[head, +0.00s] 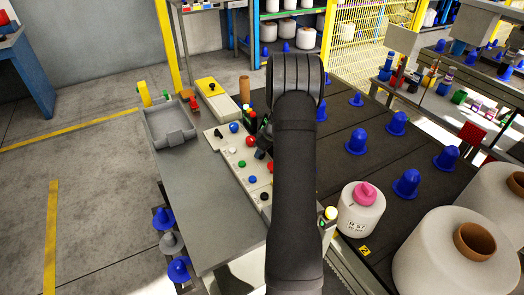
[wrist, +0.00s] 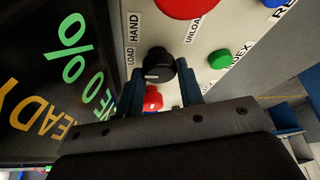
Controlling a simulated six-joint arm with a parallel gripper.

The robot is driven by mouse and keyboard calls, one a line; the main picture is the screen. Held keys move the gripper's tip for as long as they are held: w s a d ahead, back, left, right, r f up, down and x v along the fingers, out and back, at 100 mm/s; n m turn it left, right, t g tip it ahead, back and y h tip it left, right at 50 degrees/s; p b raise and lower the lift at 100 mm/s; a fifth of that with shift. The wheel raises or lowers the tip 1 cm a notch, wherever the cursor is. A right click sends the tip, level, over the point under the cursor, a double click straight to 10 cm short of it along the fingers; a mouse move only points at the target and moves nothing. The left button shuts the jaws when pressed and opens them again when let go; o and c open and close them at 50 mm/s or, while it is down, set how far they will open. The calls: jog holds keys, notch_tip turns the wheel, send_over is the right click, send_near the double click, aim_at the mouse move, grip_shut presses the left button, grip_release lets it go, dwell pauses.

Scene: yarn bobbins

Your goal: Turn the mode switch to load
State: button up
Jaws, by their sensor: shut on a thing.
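The mode switch is a black round knob (wrist: 158,62) on the pale control panel (wrist: 240,25) in the wrist view. Labels LOAD, HAND and UNLOAD stand around it, with LOAD just to its left. A short white mark shows on the left part of the knob's face; its exact setting is hard to tell. My gripper (wrist: 161,88) has one finger on each side of the knob and is shut on it. In the head view my arm covers the knob, and my gripper (head: 262,146) shows only in part at the panel (head: 222,141).
A red button (wrist: 152,99) lies close below the knob between my fingers. A large red button (wrist: 187,6) and a green button (wrist: 219,58) are nearby. A dark display (wrist: 60,75) stands left. A grey tray (head: 168,127) and blue bobbin holders (head: 357,142) flank the panel.

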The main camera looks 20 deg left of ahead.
jog(key=o, duration=1)
jog(key=shift+c, duration=0.2)
jog(key=v, duration=1.7)
jog(key=shift+r, duration=0.2)
jog(key=shift+w, duration=0.1)
jog(key=x, duration=1.7)
jog(key=shift+f, duration=0.2)
jog(key=shift+r, duration=0.1)
